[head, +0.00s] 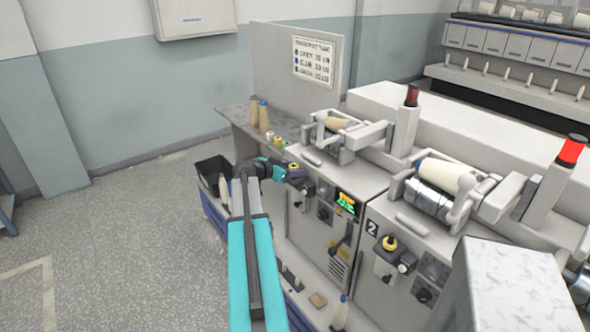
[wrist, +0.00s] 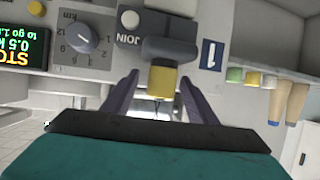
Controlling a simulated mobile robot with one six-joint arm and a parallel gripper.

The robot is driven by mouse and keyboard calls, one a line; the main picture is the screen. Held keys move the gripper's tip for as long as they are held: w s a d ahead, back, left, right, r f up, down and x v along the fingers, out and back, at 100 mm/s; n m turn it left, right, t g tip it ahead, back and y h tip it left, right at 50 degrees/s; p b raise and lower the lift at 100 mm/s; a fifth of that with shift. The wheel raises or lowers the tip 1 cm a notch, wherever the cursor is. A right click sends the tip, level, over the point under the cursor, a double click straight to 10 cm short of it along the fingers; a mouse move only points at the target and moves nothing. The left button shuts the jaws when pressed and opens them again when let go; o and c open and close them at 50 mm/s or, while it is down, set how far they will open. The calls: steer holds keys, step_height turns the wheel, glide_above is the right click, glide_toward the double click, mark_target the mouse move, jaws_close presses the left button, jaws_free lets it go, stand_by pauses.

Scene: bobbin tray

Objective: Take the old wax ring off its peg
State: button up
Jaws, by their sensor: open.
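A yellow wax ring (wrist: 162,81) sits at the dark peg holder (wrist: 168,45) on the front of machine 1, in the wrist view. My gripper (wrist: 160,88) is open, with one dark finger on each side of the ring and a visible gap at both sides. I cannot tell how deep the ring lies between the fingers. In the head view my gripper (head: 298,180) is at the front of machine 1, just below a small yellow piece (head: 293,167). The peg itself is mostly hidden.
Machine 2 has its own yellow ring (head: 390,243) on a holder. Small coloured rings (head: 278,140) and tan cones (head: 263,115) stand on the side bench (head: 235,118). A black bin (head: 208,168) is left of my arm. Open floor lies further left.

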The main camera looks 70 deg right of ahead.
steer(key=c, duration=1.1)
steer(key=shift+r, duration=0.1)
steer(key=shift+r+b, duration=1.25)
steer(key=shift+r, duration=3.65)
